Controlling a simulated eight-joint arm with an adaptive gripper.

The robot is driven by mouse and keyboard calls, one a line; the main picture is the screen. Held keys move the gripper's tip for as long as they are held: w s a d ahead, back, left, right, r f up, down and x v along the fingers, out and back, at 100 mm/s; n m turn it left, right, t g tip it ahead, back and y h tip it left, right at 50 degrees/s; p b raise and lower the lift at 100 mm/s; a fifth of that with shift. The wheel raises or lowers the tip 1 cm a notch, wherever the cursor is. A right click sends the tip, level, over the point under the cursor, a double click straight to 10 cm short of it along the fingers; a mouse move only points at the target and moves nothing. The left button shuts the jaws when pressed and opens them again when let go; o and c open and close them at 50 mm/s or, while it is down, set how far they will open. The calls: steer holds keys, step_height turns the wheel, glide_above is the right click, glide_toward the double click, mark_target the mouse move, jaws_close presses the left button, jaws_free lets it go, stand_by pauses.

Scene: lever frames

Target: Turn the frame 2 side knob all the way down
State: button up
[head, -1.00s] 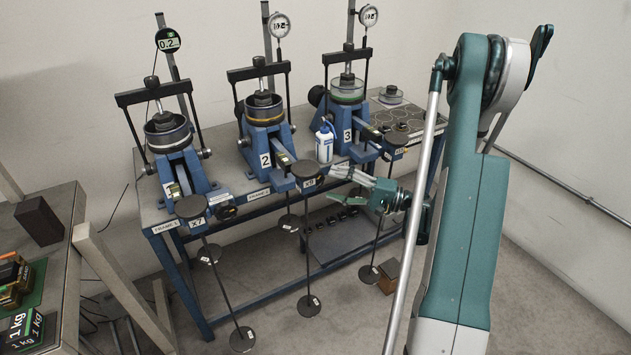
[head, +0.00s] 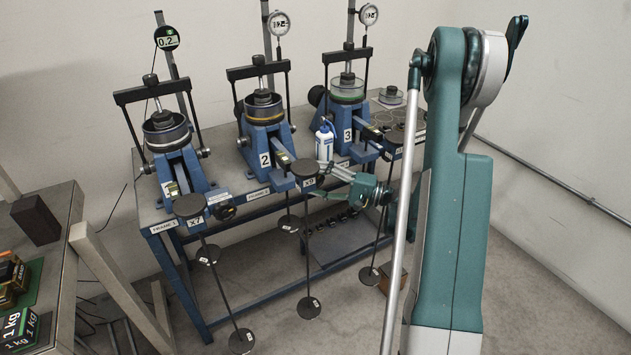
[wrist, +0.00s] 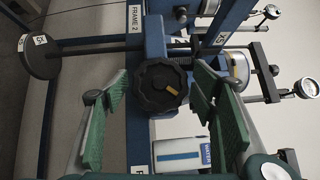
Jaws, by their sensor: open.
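Frame 2 (head: 263,146) is the middle blue lever frame on the bench, with a "2" on its front. In the wrist view a round black knob (wrist: 160,86) with an orange mark sits on a blue beam near the "FRAME 2" label. I take it to be the frame 2 side knob; I cannot make it out clearly in the head view. My gripper (wrist: 160,92) is open, its green fingers on either side of the knob with gaps showing. In the head view my gripper (head: 337,172) is beside the end of frame 2's lever.
A white wash bottle (head: 324,144) stands close by, between frames 2 and 3; it also shows below the knob in the wrist view (wrist: 180,153). A black hanger disc (head: 304,168) hangs at frame 2's lever end. Frame 3 (head: 350,137) is to the right.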

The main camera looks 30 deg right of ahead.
steer(key=shift+c, duration=0.4)
steer(key=c, duration=0.8)
steer(key=shift+r, duration=0.1)
steer(key=shift+n+g+h+p, duration=0.5)
steer(key=shift+n+p, duration=0.25)
steer(key=shift+n, duration=0.05)
steer(key=shift+n+g+h+p, duration=0.5)
steer(key=shift+n+g+h, duration=0.1)
steer(key=shift+n+h, duration=0.2)
steer(key=o, duration=0.9)
